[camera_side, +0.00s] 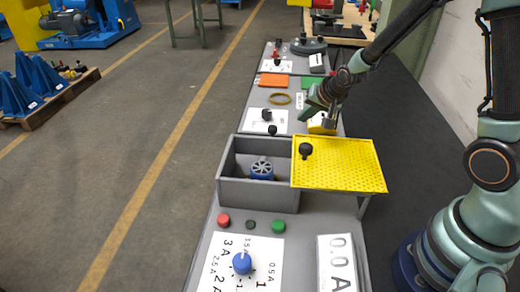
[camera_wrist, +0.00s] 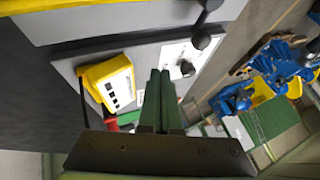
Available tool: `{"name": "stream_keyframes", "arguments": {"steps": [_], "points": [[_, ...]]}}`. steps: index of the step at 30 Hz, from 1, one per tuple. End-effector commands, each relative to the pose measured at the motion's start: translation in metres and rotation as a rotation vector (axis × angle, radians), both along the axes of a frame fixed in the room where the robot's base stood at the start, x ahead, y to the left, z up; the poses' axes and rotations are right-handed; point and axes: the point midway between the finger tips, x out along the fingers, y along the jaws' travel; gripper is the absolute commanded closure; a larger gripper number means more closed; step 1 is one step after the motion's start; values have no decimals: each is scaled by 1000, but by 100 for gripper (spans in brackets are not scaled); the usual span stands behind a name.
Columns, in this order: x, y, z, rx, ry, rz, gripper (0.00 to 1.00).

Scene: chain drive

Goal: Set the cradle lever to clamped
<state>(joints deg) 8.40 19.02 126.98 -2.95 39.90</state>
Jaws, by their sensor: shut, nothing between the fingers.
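My gripper (camera_side: 306,112) is above the middle of the grey bench, left of a yellow device. In the wrist view its two green fingers (camera_wrist: 160,78) lie together with nothing between them. A white plate (camera_side: 256,121) with a black knob (camera_side: 266,115) lies to the left of the fingers, with a second black knob (camera_side: 272,130) near its front edge. The wrist view shows the white plate (camera_wrist: 179,54) and a dark ball knob (camera_wrist: 187,69) just beyond the fingertips, apart from them. I cannot tell which knob belongs to the cradle lever, or its setting.
A yellow perforated cover (camera_side: 345,165) with a black knob stands beside a grey box (camera_side: 232,190) holding a blue wheel (camera_side: 262,169). The yellow device (camera_wrist: 108,84) is left of my fingers. A dial, buttons and a "0.0 A" display (camera_side: 337,265) are in front. Orange and green blocks lie behind.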

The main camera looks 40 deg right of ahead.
Motion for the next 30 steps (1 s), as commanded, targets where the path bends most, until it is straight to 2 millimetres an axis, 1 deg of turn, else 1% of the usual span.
{"name": "stream_keyframes", "arguments": {"steps": [1, 9, 12, 17, 18, 20, 21, 22, 26, 30], "points": [[-4, -2, 8, -2, -4, -2, 100], [-26, -7, 37, -11, -1, -9, 100], [-31, -8, 45, -14, 0, -11, 100], [-38, -9, 52, -16, 3, -14, 100], [-39, -10, 54, -16, 3, -14, 85], [-38, -9, 55, -15, 8, -12, 62], [-36, -9, 56, -14, 15, -10, 46], [-33, -8, 56, -13, 24, -7, 35], [-13, -3, 58, -3, 94, 15, 34], [15, 9, 62, 11, 209, 50, 34]]}}
